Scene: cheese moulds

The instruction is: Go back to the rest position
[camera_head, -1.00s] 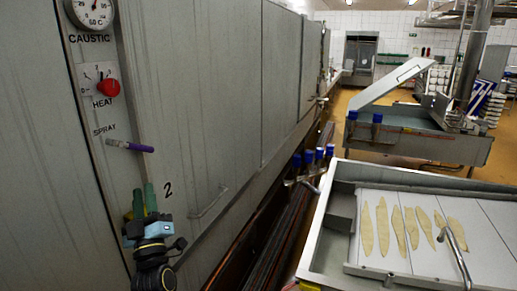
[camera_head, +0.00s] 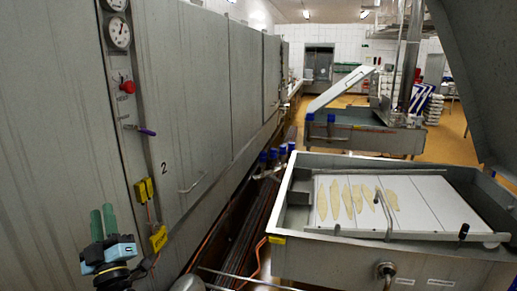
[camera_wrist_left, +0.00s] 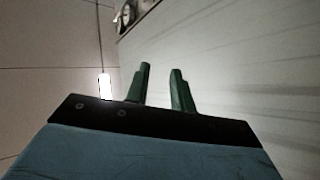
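My left gripper (camera_head: 102,213) has two green fingers pointing up, at the lower left of the head view, in front of the grey cabinet wall. It is below and left of the purple-handled spray lever (camera_head: 146,132) and apart from it. The left wrist view shows the two fingers (camera_wrist_left: 161,72) spread with nothing between them. The spray lever sticks out to the right from the panel, under the red heat knob (camera_head: 127,87). My right gripper is in neither view.
The long grey cabinet (camera_head: 205,85) fills the left side. A metal vat (camera_head: 330,262) with flat pale pieces on its white surface stands at the right. Blue-capped fittings (camera_head: 273,157) and pipes lie between them. Another vat (camera_head: 385,139) stands farther back.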

